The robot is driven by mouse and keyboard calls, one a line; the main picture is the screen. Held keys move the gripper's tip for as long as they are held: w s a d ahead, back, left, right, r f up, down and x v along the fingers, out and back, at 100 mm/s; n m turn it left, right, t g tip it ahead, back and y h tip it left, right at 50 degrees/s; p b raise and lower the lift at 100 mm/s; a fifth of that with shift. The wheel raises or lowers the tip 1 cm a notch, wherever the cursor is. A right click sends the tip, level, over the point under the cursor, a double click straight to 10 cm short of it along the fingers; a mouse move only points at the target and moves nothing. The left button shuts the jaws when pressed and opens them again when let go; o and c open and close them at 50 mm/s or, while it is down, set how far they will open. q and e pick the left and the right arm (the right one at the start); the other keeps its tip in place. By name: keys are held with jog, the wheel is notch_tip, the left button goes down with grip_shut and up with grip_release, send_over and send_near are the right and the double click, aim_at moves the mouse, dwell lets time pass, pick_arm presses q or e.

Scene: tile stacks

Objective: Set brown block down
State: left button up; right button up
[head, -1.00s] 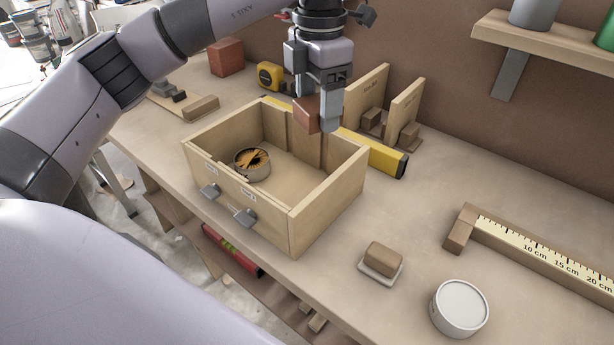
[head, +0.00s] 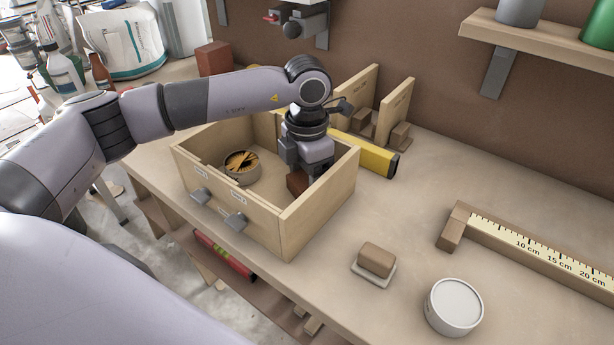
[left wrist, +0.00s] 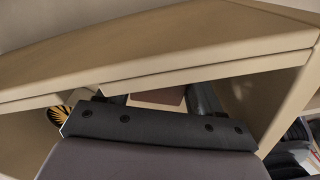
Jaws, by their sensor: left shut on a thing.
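My left gripper (head: 303,182) points down inside the right part of an open wooden box (head: 318,205). It is shut on a reddish-brown block (head: 296,184), which is low inside the box near its front wall. Whether the block touches the box floor cannot be told. In the left wrist view the brown block (left wrist: 158,98) shows partly between the fingers, beyond the dark gripper body, close to a wooden wall. My right gripper is not in view.
A round tin with dark and orange contents (head: 242,168) stands in the box's left part. A yellow level (head: 375,157) lies behind the box. A brown block on a pale base (head: 376,260), a white round tin (head: 454,307) and a ruler (head: 540,250) are on the bench right.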

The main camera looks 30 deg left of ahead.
aim_at(307, 178)
pick_arm(q)
jog(key=shift+f, duration=0.15)
jog(key=o, duration=0.9)
jog(key=shift+c, duration=0.2)
notch_tip(307, 178, up, 12)
jog(key=shift+r, duration=0.25)
